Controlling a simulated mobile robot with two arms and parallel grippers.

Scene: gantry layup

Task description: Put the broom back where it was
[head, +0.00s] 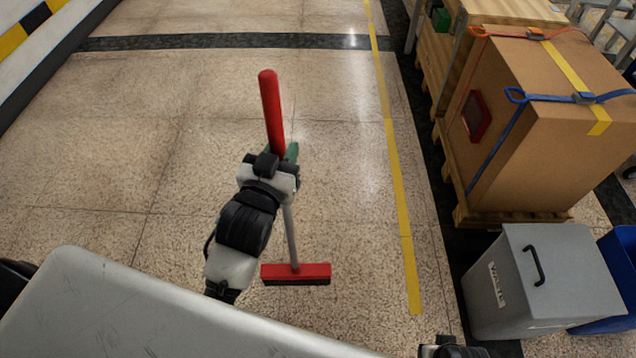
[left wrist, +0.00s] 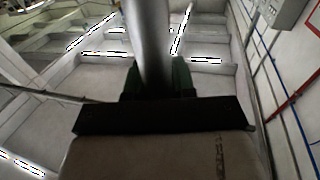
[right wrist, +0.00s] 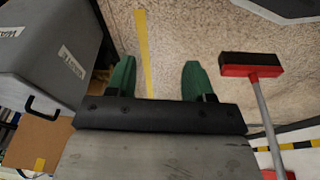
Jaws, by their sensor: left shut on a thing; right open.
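The broom has a red grip (head: 271,110), a grey pole (head: 291,235) and a red head (head: 296,271) with dark bristles. It stands roughly upright over the speckled floor; I cannot tell whether the bristles touch it. My left gripper (head: 289,155) is shut on the broom just below the red grip. In the left wrist view the grey pole (left wrist: 148,40) passes between the green fingers (left wrist: 155,82). My right gripper (right wrist: 159,80) is open and empty, with the broom head (right wrist: 251,70) off to its right in the right wrist view.
A grey lidded bin (head: 535,275) and a blue bin (head: 622,265) stand at the right. Behind them a strapped cardboard box (head: 555,130) sits on a pallet. A yellow floor line (head: 397,180) runs left of these. The floor (head: 120,150) to the left is clear.

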